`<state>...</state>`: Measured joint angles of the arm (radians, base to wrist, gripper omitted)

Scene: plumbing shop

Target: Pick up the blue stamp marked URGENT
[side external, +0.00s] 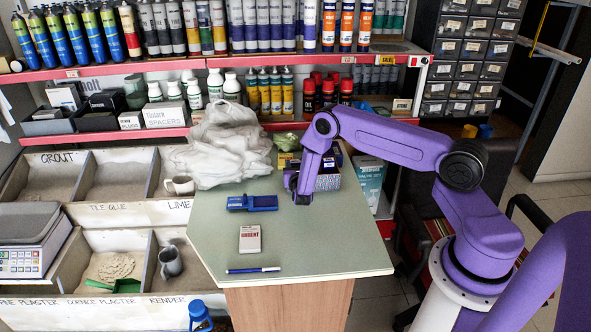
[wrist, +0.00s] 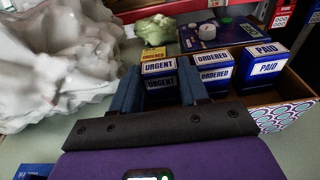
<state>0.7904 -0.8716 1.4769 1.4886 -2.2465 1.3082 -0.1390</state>
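The blue stamp marked URGENT (wrist: 159,68) stands upright in the wrist view, its white label repeated on top and front. My gripper (wrist: 158,82) has its two fingers spread, one on each side of this stamp. I cannot make out whether they touch it. In the side view my gripper (side external: 303,198) points down at the patterned box (side external: 328,182) on the table, and the stamp is not clearly visible there. To the right in the wrist view are blue stamps marked ORDERED (wrist: 214,74) and PAID (wrist: 265,69). A yellow ORDERED stamp (wrist: 155,53) is just behind the URGENT one.
Crumpled white plastic (wrist: 55,65) lies close on the left. On the green table (side external: 205,250) are a dark blue device (side external: 252,202), a card printed URGENT (side external: 250,239) and a pen (side external: 252,270). A green crumpled item (wrist: 155,29) lies behind. Loaded shelves close the back.

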